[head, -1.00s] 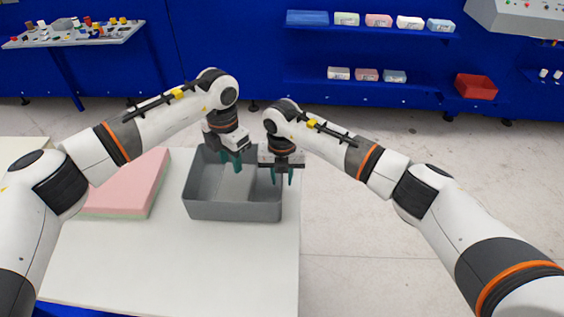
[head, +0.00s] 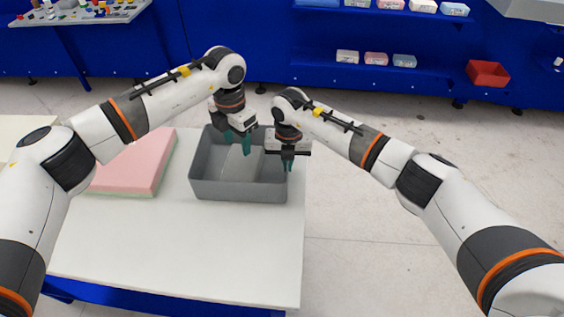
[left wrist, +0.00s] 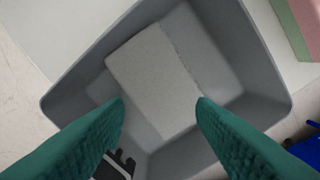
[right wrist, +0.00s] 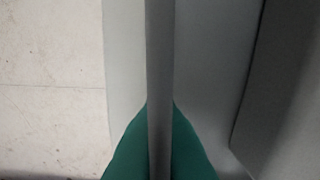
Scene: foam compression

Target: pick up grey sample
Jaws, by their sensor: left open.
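The grey sample (head: 240,165) is a flat, light grey block lying inside the grey bin (head: 238,190). In the left wrist view the sample (left wrist: 152,75) shows as a pale slab on the bin's floor. My left gripper (head: 238,142) is open and empty above the sample, with its green fingers (left wrist: 160,103) apart. My right gripper (head: 288,163) is at the bin's right wall. In the right wrist view its green fingers (right wrist: 160,140) press against both sides of the bin's wall (right wrist: 160,60).
A pink foam slab (head: 130,163) with a green underside lies left of the bin on the white table (head: 170,245). The table's front is clear. The table's right edge is close to the bin. A red bin (head: 487,73) and shelves with small blocks (head: 376,59) stand at the back.

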